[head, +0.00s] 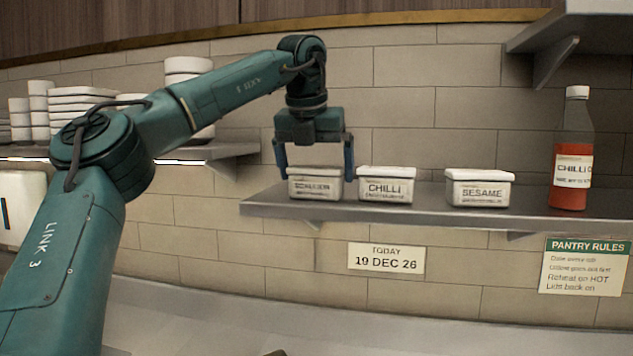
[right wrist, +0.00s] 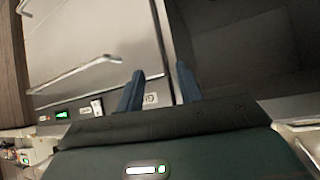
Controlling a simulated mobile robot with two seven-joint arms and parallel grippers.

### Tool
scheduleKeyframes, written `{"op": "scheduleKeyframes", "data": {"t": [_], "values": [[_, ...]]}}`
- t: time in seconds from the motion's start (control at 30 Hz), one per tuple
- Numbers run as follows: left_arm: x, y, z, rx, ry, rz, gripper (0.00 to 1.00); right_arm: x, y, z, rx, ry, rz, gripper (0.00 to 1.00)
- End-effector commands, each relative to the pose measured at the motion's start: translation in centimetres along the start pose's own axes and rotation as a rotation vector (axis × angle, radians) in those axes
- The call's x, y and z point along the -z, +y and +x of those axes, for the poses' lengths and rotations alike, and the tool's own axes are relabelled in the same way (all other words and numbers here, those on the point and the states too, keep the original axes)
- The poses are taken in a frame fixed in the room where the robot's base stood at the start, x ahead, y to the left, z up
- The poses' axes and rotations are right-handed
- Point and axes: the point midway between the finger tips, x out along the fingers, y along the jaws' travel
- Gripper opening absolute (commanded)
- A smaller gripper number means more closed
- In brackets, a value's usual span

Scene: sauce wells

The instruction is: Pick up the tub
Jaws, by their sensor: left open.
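Three white lidded tubs stand in a row on the grey wall shelf. The left tub (head: 315,190) has a label too blurred to read surely. The middle tub (head: 386,186) is labelled CHILLI and the right tub (head: 480,190) is labelled SESAME. My left gripper (head: 317,179) is open, pointing down, with its blue fingers on either side of the left tub. I cannot tell whether they touch it. The right finger is in the narrow space between the left and CHILLI tubs. My right gripper (right wrist: 160,70) shows in the right wrist view with its fingers apart and nothing between them.
A red CHILLI bottle (head: 572,150) stands at the right of the shelf (head: 415,213). Another shelf overhangs at the upper right (head: 590,30). Stacked white dishes (head: 80,105) stand on a left shelf. A date sign (head: 386,258) and pantry rules (head: 584,266) are on the tiled wall.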

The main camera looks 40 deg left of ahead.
Motion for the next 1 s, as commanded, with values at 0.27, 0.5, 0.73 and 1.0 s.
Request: {"op": "scheduleKeyframes", "data": {"t": [0.27,0.5,0.73,1.0], "values": [[0.0,0.0,1.8,-0.001,-0.002,-0.001,1.00,-0.5,0.0,0.1,0.000,-0.013,-0.002,0.36],[0.0,0.0,1.8,-0.001,-0.001,-0.001,0.91,-0.5,0.1,0.2,-0.001,-0.013,-0.003,0.36],[0.0,0.0,1.8,-0.001,-0.001,-0.001,0.72,-0.4,0.1,0.1,-0.001,-0.012,-0.006,0.36],[-0.1,0.0,1.7,0.000,-0.003,0.000,0.59,-0.4,0.2,0.1,-0.001,-0.010,-0.008,0.36]]}}
